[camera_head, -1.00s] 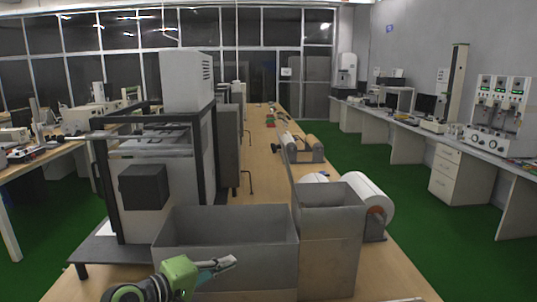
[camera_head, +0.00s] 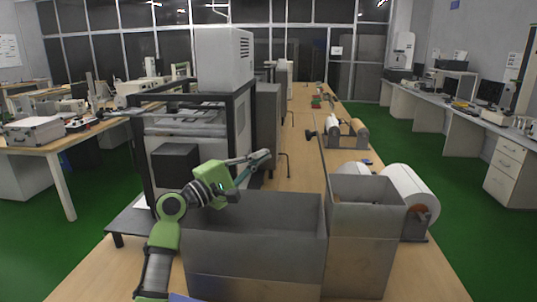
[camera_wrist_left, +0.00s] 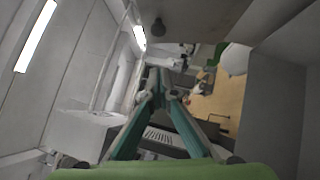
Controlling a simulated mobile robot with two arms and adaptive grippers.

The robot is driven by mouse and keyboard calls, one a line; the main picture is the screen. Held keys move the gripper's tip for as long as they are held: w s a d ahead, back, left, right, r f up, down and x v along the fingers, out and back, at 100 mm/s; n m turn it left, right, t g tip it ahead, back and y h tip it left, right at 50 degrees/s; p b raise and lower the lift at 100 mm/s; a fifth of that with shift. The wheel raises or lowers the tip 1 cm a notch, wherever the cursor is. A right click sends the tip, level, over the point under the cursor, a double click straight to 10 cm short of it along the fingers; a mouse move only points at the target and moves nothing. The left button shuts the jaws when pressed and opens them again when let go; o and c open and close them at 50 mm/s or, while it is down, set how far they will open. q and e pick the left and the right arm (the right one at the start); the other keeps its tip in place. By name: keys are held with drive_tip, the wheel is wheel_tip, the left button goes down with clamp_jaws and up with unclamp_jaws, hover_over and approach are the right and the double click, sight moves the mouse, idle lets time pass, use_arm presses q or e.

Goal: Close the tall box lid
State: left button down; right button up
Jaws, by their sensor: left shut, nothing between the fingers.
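The tall metal box (camera_head: 365,245) stands on the table at the right, with its top open. Its lid (camera_head: 321,160) stands up from the box's left edge and shows as a thin, nearly edge-on strip. My left gripper (camera_head: 264,157) is raised above the wide low metal box, left of the lid and apart from it. Its fingers are shut and empty. In the left wrist view the finger tips (camera_wrist_left: 164,95) meet near the middle, and grey panels cover the right side; I cannot tell which panel is which. My right gripper is not in view.
The wide low metal box (camera_head: 255,268) stands left of the tall one. A grey machine (camera_head: 205,140) with a black frame is behind my left arm. A large white roll (camera_head: 408,190) is right of the tall box. Bare wooden table (camera_head: 292,172) lies behind the boxes.

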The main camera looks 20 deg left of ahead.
use_arm(q)
drive_tip(key=w+d+r+p, duration=0.2)
drive_tip(key=w+d+p, duration=0.1)
drive_tip(key=w+d, duration=0.4)
drive_tip(key=shift+w+r+p, duration=0.25)
drive_tip(key=shift+r+p, duration=0.05)
drive_tip(key=shift+p, duration=0.1)
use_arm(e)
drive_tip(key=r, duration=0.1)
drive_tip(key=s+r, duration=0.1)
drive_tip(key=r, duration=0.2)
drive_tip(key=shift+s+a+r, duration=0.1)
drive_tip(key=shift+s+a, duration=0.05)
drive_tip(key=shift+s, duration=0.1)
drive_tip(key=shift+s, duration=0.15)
